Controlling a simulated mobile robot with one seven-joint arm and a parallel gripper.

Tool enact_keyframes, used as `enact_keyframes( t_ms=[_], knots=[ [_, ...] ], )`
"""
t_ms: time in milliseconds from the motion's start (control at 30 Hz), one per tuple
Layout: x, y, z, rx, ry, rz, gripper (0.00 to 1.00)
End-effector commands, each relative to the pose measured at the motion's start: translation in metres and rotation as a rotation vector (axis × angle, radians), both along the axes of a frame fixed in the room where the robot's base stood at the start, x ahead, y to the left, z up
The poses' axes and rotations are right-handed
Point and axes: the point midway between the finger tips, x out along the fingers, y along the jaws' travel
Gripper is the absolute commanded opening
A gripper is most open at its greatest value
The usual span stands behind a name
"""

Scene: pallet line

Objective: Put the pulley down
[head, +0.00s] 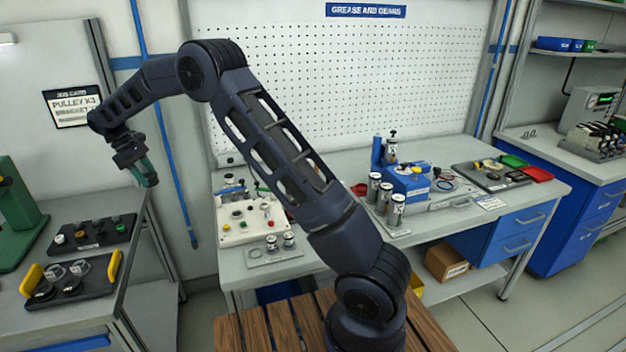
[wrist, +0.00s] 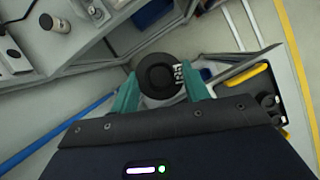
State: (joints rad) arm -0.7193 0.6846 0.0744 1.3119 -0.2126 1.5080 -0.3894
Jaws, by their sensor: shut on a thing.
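My gripper (head: 146,170) is at the upper left of the head view, above the gap between the left bench and the middle bench, fingers pointing down. In the wrist view its two green fingers (wrist: 160,90) are closed on the pulley (wrist: 158,74), a black round part with a raised hub and small pale marking. The pulley is held in the air. In the head view I cannot make it out clearly at the fingertips.
The left bench carries a dark tray with yellow handles (head: 38,300) holding round parts, and a black tray (head: 75,242) with small knobs. The middle bench (head: 330,235) holds a fixture panel (head: 238,238), cylinders and a blue box (head: 410,180).

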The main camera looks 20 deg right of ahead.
Motion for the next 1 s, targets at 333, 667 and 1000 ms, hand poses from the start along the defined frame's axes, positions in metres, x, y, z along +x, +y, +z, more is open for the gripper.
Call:
enact_keyframes(
  t_ms=[333, 667, 1000],
  knots=[
    [0.086, -0.129, 0.004, 0.001, -0.001, -0.193, 0.20],
    [0.141, -0.261, 0.006, 0.000, -0.001, -0.373, 0.20],
    [0.172, -0.405, 0.010, 0.000, -0.002, -0.558, 0.20]
  ],
)
